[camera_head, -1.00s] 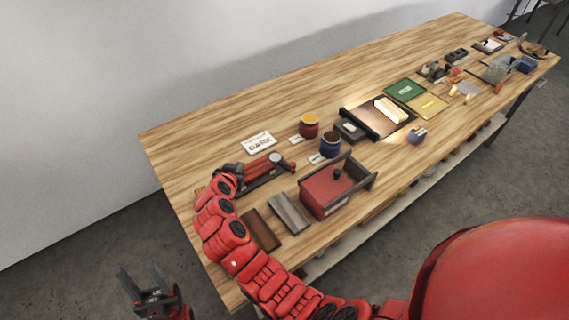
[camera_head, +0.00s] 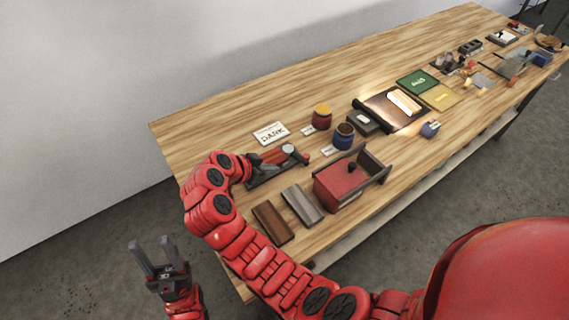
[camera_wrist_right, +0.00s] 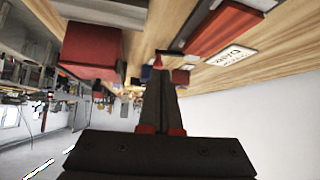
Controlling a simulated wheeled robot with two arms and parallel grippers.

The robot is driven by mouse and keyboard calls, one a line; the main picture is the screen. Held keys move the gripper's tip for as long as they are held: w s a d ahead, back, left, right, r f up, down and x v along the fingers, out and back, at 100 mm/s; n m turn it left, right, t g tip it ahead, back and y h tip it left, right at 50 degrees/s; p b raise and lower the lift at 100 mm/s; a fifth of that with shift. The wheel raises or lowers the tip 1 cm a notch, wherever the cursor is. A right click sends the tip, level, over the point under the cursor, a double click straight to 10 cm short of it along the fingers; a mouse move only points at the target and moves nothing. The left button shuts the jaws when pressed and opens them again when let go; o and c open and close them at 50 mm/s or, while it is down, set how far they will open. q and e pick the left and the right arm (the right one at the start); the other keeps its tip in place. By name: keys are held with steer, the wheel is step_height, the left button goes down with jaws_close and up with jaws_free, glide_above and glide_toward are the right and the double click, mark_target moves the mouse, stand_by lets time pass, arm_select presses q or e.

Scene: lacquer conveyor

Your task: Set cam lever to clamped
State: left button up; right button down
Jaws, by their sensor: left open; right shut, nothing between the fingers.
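The clamp device (camera_head: 268,174) lies at the near left of the table, with a dark base and a red lever (camera_head: 284,153) with a pale round disc. I cannot tell whether the lever is clamped. In the right wrist view, a red bar (camera_wrist_right: 222,28), seemingly part of it, is above right of the fingers. My right gripper (camera_head: 248,168) is at the device's left end, partly hidden; contact is unclear. In the wrist view its fingers (camera_wrist_right: 158,72) are shut and empty. My left gripper (camera_head: 154,250) is open and empty, off the table's left end.
A red box (camera_head: 340,188) with dark walls and two flat blocks (camera_head: 302,204) lie in front of the device. The table's back left is clear.

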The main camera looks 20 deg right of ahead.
mark_target(305, 161)
steer(key=p+x, duration=0.2)
steer(key=x, duration=0.7)
steer(key=shift+w+d+p, duration=0.1)
steer(key=shift+d+p, duration=0.25)
steer(key=shift+w+d+r+p, duration=0.1)
steer(key=shift+w+d+p, duration=0.2)
steer(key=shift+d+p, duration=0.15)
steer(key=shift+w+d+p, duration=0.3)
steer(key=shift+d, duration=0.2)
steer(key=shift+w+d+f, duration=0.25)
steer(key=shift+w+d, duration=0.05)
steer(key=shift+d, duration=0.25)
steer(key=shift+d, duration=0.1)
